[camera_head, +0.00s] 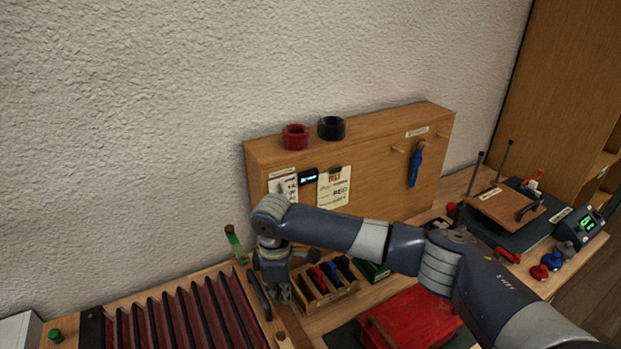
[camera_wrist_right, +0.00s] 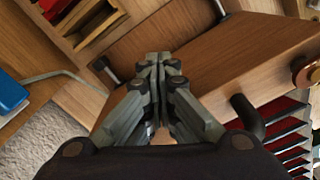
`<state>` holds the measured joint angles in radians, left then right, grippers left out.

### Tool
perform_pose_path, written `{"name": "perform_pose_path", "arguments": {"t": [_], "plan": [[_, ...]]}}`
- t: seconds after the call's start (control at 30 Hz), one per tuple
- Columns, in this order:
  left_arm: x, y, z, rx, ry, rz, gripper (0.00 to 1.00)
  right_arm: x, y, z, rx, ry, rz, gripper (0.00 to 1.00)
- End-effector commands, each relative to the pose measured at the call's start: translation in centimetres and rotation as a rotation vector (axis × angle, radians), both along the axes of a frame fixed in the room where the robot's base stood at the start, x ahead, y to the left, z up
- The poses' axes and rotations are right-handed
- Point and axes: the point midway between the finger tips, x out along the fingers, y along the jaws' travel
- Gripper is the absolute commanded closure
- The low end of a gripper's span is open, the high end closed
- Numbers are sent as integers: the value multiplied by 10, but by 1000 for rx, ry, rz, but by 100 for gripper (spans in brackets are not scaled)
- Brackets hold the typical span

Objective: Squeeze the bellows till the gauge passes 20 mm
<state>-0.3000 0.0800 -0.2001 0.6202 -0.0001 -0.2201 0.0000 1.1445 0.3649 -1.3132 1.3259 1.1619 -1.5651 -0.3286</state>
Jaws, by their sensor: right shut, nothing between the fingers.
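The bellows (camera_head: 190,318), dark red with black ribs, lies at the lower left of the head view. Its wooden end board (camera_wrist_right: 205,75) crosses the right wrist view, with a black handle (camera_wrist_right: 248,115) and red-black folds (camera_wrist_right: 292,130) beside it. The handle also shows in the head view (camera_head: 258,295). My right gripper (camera_head: 282,296) points down just right of the handle, apart from it. In the wrist view its fingertips (camera_wrist_right: 158,58) meet, shut and empty. A slanted tube with green in it (camera_head: 235,245) stands behind; its reading is not legible. My left gripper is out of view.
A wooden tray with colored pieces (camera_head: 328,290) stands close right of my gripper. A red box (camera_head: 410,318) lies under my right forearm. A wooden panel (camera_head: 375,180) with rolls on top stands behind. A device with a green display (camera_head: 590,222) is far right.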

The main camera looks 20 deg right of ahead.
Motion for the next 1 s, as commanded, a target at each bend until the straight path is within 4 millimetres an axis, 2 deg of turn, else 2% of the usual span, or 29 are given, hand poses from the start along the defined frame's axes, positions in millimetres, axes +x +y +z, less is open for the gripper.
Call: {"name": "perform_pose_path", "arguments": {"t": [0.03, 1.0], "plan": [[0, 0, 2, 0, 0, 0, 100, -2, 5, 1, 10, 2, 7, 100], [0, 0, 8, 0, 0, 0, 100, -2, 6, 2, 11, 1, 7, 100]]}}
